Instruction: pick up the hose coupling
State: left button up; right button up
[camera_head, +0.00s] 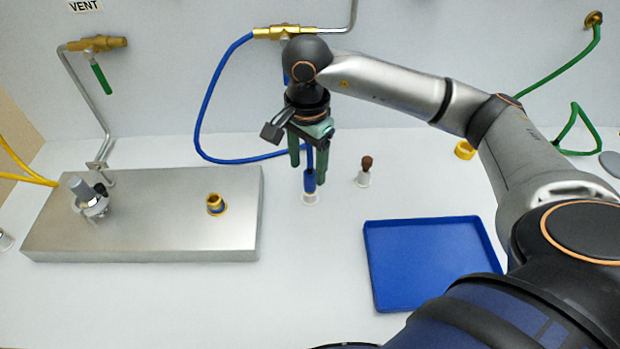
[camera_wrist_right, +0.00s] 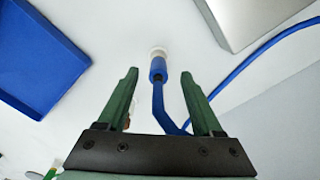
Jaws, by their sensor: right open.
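The hose coupling (camera_head: 310,180) is a blue sleeve on the end of the blue hose (camera_head: 199,115), standing upright at a white round piece on the bench. In the wrist view the coupling (camera_wrist_right: 158,70) shows between the fingertips, with the hose bending away between the green fingers. My right gripper (camera_head: 308,172) is open and points down at the coupling; it also shows in the wrist view (camera_wrist_right: 159,74). The fingers seem to be on either side of the coupling, with no contact visible. I cannot tell the exact depth. My left gripper is out of view.
A brown-topped piece (camera_head: 365,170) in a white base stands close right of the gripper. An empty blue tray (camera_head: 430,262) lies front right. A steel block (camera_head: 140,235) at left carries a brass ring (camera_head: 215,204) and a grey fitting (camera_head: 88,195). A yellow ring (camera_head: 464,150) lies further right.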

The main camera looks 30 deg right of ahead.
aim_at(310, 172)
jog(key=f, duration=0.4)
jog(key=shift+d+f, duration=0.25)
jog(key=shift+f, duration=0.1)
grip_shut()
dwell(0.4)
